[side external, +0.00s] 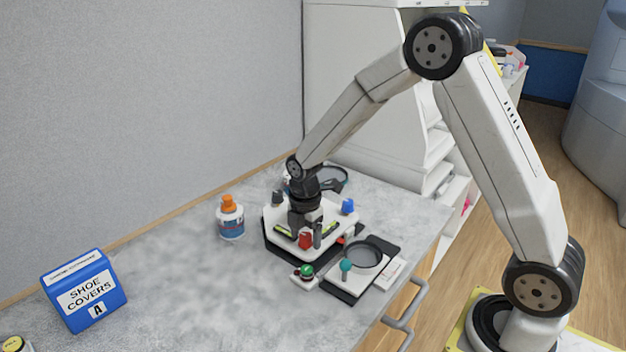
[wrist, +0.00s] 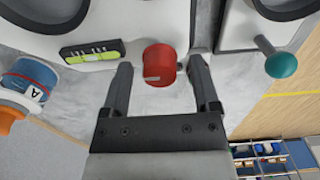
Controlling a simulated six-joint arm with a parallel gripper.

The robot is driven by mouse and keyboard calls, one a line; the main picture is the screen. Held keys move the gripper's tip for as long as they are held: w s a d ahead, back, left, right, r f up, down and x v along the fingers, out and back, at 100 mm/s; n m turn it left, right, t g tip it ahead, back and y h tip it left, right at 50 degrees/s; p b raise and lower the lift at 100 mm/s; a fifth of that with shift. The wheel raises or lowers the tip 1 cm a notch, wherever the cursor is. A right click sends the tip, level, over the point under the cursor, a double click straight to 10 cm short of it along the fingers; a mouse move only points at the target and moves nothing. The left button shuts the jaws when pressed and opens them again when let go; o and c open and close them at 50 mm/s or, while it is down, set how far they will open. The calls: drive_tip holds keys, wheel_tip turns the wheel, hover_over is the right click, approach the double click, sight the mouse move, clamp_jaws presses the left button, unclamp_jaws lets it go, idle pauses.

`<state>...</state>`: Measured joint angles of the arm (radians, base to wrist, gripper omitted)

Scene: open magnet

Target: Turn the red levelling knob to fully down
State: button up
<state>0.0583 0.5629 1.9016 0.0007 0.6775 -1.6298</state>
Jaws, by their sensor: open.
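The red levelling knob (side external: 305,240) sits at the near corner of a white device (side external: 335,222) on the grey counter. In the wrist view the red knob (wrist: 160,62) shows a short pale mark low on its left side. My gripper (side external: 305,235) points down over the device. In the wrist view my gripper (wrist: 161,65) is open, with one finger on each side of the knob and a visible gap on both sides. I cannot tell whether the fingertips are level with the knob.
A blue knob (side external: 348,206) and a dark knob (side external: 278,198) stand on the device. A teal-balled lever (side external: 345,265) and a green button (side external: 306,271) are close in front. A bottle (side external: 230,217) stands left; a blue shoe-cover box (side external: 85,290) is farther left. Counter between is clear.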

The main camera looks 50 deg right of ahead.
clamp_jaws()
drive_tip(key=shift+m, duration=0.4)
